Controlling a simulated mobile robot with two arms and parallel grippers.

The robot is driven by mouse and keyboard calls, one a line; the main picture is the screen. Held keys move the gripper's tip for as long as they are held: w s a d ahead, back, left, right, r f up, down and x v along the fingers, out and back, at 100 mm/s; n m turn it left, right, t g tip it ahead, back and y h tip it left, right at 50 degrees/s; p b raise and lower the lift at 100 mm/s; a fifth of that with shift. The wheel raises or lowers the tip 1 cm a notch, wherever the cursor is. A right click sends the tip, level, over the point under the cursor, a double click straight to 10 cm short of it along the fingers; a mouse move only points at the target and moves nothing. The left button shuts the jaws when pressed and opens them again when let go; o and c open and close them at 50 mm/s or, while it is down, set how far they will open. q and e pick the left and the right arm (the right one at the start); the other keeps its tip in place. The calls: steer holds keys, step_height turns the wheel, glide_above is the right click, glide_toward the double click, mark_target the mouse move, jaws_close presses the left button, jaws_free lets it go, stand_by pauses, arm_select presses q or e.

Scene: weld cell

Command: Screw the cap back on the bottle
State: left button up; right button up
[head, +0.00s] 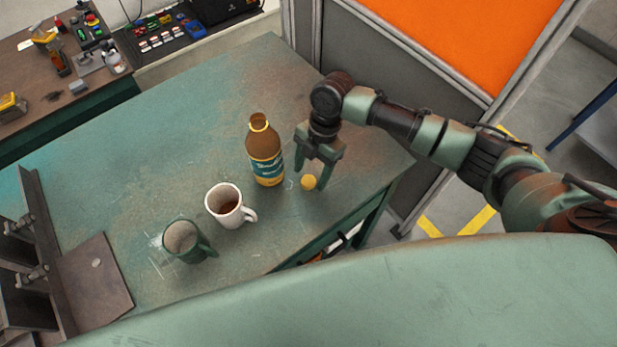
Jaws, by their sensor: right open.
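A brown bottle (265,155) with a dark green label stands upright on the green table. Its neck ends in a yellowish ring at the mouth, and no cap sits on it. A small round yellow-orange cap (309,182) is on the table to the right of the bottle's base. My right gripper (312,178) points down over the cap, its fingers apart on either side of it. The fingers do not appear closed on the cap. Whether they touch the tabletop is hard to tell. My left gripper is not in view.
A white mug (228,205) with dark liquid and a dark green mug (187,241) stand left of the bottle. A metal plate and fixture (95,275) occupy the table's left end. An orange-panelled screen (465,40) stands behind my right arm. The table's far middle is clear.

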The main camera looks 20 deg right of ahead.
mark_target(310, 179)
steer(key=shift+s+a+f, duration=0.15)
steer(key=shift+a+f, duration=0.05)
steer(key=shift+f, duration=0.5)
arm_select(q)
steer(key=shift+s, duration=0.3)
arm_select(e)
steer(key=shift+c, duration=0.3)
jaws_close()
arm_select(q)
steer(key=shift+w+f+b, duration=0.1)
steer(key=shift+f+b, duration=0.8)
steer(key=shift+b, duration=0.05)
arm_select(e)
step_height(310, 179, up, 20)
